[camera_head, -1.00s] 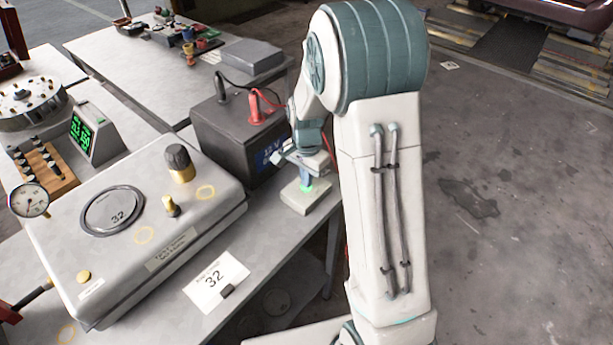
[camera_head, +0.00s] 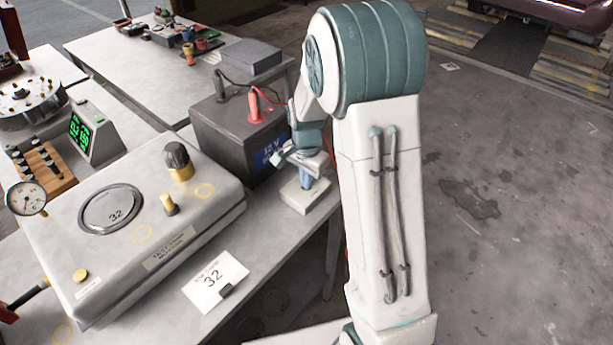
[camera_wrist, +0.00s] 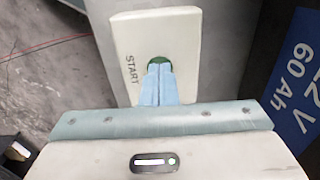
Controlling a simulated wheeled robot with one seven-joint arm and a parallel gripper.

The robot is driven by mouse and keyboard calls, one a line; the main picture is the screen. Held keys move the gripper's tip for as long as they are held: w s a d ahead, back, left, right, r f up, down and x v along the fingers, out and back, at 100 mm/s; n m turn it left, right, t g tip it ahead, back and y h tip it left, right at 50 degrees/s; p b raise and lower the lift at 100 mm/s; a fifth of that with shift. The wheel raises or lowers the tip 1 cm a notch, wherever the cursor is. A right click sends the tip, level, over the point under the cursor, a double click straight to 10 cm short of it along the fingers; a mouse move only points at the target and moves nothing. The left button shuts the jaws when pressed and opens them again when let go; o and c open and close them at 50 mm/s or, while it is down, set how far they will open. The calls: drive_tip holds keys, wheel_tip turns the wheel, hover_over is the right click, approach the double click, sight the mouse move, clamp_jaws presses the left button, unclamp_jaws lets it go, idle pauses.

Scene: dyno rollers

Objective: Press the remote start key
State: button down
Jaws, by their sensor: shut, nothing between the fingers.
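The remote start key is a dark green round button (camera_wrist: 158,62) on a small pale box marked START (camera_wrist: 183,40). In the head view the box (camera_head: 310,197) sits at the bench's right edge, beside the battery. My gripper (camera_wrist: 159,72) is shut and empty, its blue fingertips over the near part of the button. I cannot tell whether they touch it. In the head view my gripper (camera_head: 308,184) points down at the box and hides the button.
A black 12 V battery (camera_head: 225,135) with red and black clamps stands just left of the box. A grey console (camera_head: 120,245) with a dial and knobs and a card marked 32 (camera_head: 205,293) lie further left. Open floor is at right.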

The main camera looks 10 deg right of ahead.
wheel_tip(320, 180, up, 14)
drive_tip(key=p, duration=0.1)
idle(0.4)
idle(0.6)
drive_tip(key=s+r+n+t, duration=0.3)
drive_tip(key=s+n, duration=0.8)
drive_tip(key=s, duration=1)
drive_tip(key=shift+s+d+r, duration=0.2)
drive_tip(key=shift+s+r, duration=0.1)
